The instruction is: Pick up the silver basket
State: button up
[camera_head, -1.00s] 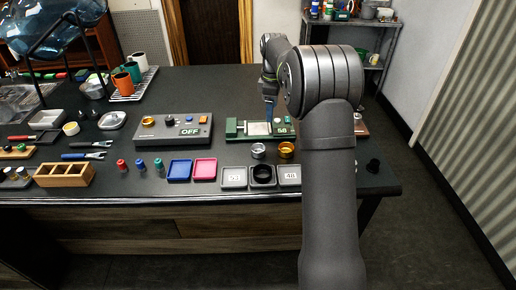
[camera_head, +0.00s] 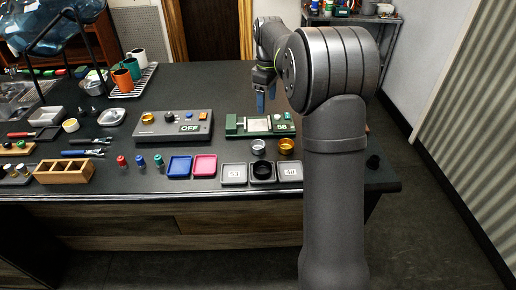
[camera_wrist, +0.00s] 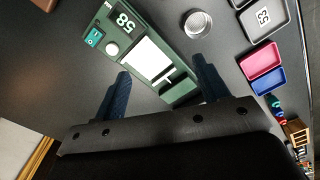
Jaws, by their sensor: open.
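The silver basket (camera_head: 258,146) is a small round metal cup. It stands on the dark table in front of the green scale, just left of a gold basket (camera_head: 286,146). It also shows in the wrist view (camera_wrist: 198,23), at the top right of centre. My gripper (camera_head: 266,100) is above the table behind the green scale (camera_head: 240,127). In the wrist view the blue fingers of my gripper (camera_wrist: 162,82) are spread apart with nothing between them. The scale (camera_wrist: 140,50) lies beyond the fingertips, reading 58.
A black ring sits in the middle tray (camera_head: 262,182), between a tray marked 53 (camera_head: 233,181) and one marked 48 (camera_head: 290,181). Pink (camera_head: 205,175) and blue (camera_head: 179,176) trays lie to the left. A grey box reading OFF (camera_head: 172,137) stands left of the scale.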

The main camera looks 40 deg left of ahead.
jog(key=s+d+r+m, duration=0.3)
jog(key=s+r+m, duration=0.1)
jog(key=s+r, duration=0.15)
send_over(258, 141)
jog(key=d, duration=0.2)
jog(key=f, duration=0.8)
jog(key=s+f, duration=0.1)
jog(key=f, duration=0.3)
jog(key=shift+f, duration=0.25)
jog(key=shift+s+a+f, duration=0.15)
jog(key=shift+f, duration=1.2)
jog(key=shift+s+a+f, duration=0.1)
jog(key=shift+s+f, duration=0.05)
jog(key=shift+f, duration=1.15)
jog(key=c, duration=1.1)
jog(key=shift+r, duration=0.1)
